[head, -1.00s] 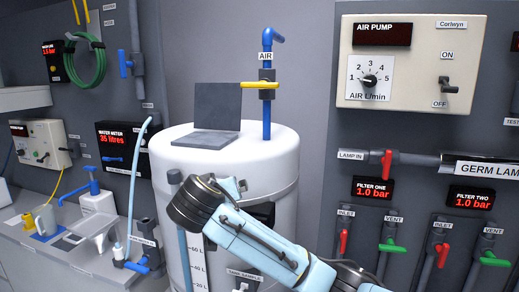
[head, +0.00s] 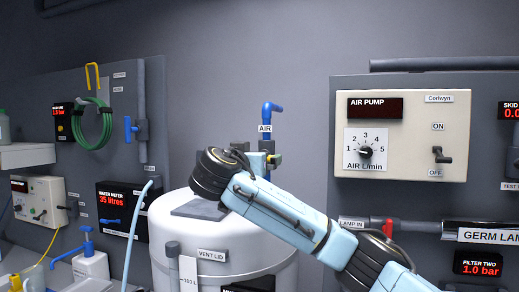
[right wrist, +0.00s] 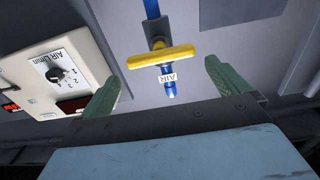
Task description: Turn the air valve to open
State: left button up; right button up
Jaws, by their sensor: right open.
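The air valve has a yellow bar handle (right wrist: 160,57) on a blue pipe (right wrist: 152,10), near a white AIR label (right wrist: 168,77). In the right wrist view the handle lies crosswise to the pipe. My right gripper (right wrist: 161,79) is open and empty, its green fingers on either side of the handle's line, with the handle apparently beyond the tips. My left gripper is not in view.
A white tank (head: 200,245) with a grey plate (head: 197,209) on top stands below my right arm. The air pump panel (head: 402,135), with a dial and a switch, is to the right. Above the pipe the wall is bare.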

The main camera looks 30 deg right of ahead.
jog(key=p+x, duration=0.2)
jog(key=x, duration=0.4)
jog(key=shift+c, duration=0.3)
